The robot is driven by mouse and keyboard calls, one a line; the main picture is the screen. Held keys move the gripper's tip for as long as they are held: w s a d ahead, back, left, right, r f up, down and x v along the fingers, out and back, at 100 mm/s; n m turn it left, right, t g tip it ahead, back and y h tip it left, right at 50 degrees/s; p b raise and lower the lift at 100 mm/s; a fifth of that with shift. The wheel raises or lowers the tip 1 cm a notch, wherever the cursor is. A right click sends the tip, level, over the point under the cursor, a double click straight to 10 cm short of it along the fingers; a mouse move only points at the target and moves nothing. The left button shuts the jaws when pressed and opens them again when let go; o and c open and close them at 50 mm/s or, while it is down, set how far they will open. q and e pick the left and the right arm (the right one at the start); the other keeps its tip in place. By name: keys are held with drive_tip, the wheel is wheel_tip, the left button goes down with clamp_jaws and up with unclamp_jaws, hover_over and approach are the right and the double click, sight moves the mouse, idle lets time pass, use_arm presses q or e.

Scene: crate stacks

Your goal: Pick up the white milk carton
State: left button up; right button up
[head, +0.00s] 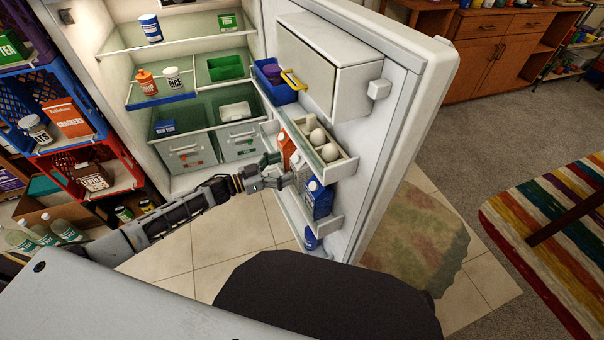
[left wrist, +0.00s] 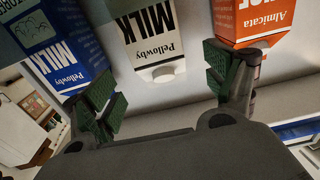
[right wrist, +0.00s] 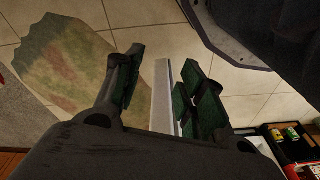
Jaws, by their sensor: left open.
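The white milk carton (left wrist: 150,40), with "Pellowby MILK" lettering and a white cap, shows in the left wrist view between a blue milk carton (left wrist: 62,45) and an orange carton (left wrist: 255,20). In the head view the white carton (head: 299,167) is mostly hidden in the fridge door shelf. My left gripper (head: 275,171) reaches to this shelf from the left. In the left wrist view its green-padded fingers (left wrist: 165,75) are apart and empty, with the white carton beyond the gap.
The open fridge door (head: 400,120) stands to the right of the shelf. An egg tray (head: 338,158) sits above the cartons. The blue carton (head: 316,200) is close on the near side and the orange one (head: 286,148) on the far side.

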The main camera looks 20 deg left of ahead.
sight(294, 164)
drive_tip(key=shift+s+f, duration=0.25)
drive_tip(key=shift+s, duration=0.1)
use_arm(q)
drive_tip(key=shift+w+d, duration=0.1)
drive_tip(key=shift+d, duration=0.05)
drive_tip(key=shift+w+d, duration=0.35)
drive_tip(key=shift+d, duration=0.1)
drive_tip(key=shift+b+x, duration=0.5)
drive_tip(key=shift+x, duration=0.75)
drive_tip(key=shift+w+d, duration=0.45)
use_arm(e)
drive_tip(key=shift+w+a+r, duration=0.1)
drive_tip(key=shift+w+r, duration=0.2)
drive_tip(key=shift+r, duration=0.25)
drive_tip(key=shift+w+a+r, duration=0.1)
drive_tip(key=shift+w+r, duration=0.2)
drive_tip(key=shift+r, duration=0.2)
use_arm(q)
drive_tip(key=shift+c, duration=0.4)
use_arm(e)
drive_tip(key=shift+f, duration=0.1)
